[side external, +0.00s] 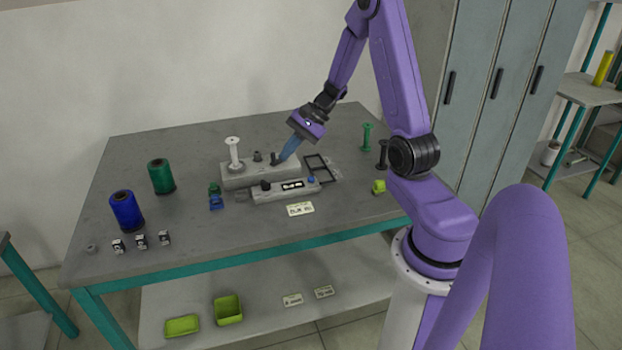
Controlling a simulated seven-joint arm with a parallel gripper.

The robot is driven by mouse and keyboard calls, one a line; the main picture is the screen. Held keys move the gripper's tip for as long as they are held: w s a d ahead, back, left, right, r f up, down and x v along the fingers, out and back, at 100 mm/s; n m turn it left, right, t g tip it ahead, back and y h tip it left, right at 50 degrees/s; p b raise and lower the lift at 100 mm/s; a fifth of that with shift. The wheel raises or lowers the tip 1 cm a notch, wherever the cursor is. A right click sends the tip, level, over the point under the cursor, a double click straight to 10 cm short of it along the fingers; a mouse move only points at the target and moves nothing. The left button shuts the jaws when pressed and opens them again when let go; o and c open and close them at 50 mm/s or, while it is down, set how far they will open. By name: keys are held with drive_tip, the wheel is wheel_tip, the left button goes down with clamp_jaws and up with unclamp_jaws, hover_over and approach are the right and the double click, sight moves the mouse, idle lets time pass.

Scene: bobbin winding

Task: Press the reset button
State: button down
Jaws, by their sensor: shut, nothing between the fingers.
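A grey control box (270,196) with a small display (292,185) lies on the table in front of the winder base (235,179). A blue button (311,179) sits at its right end and a black knob (266,184) at its left. No label is readable, so I cannot tell for certain which is the reset button. My gripper (284,158) is shut and empty, with blue fingers pointing down and left. Its tips are at the right part of the winder base, behind the control box and left of the blue button. I cannot tell whether they touch anything.
A white bobbin (234,150) stands on the winder base. Blue (126,211) and green (161,176) thread spools stand at left. A black frame (317,165), a green bobbin (367,136) and a dark bobbin (383,154) are at right. A card (300,209) lies in front.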

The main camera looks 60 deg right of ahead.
sight(314, 178)
drive_tip(key=s+d+f+m+t+h, duration=0.1)
drive_tip(key=d+m, duration=0.5)
drive_tip(key=d, duration=0.6)
drive_tip(key=shift+s+f+t+h, duration=0.35)
drive_tip(key=shift+f+t+h, duration=0.45)
drive_tip(key=shift+f+t, duration=0.15)
drive_tip(key=shift+f, duration=4.4)
drive_tip(key=shift+f, duration=0.2)
drive_tip(key=shift+f, duration=0.2)
drive_tip(key=shift+f, duration=0.45)
drive_tip(key=shift+r, duration=0.9)
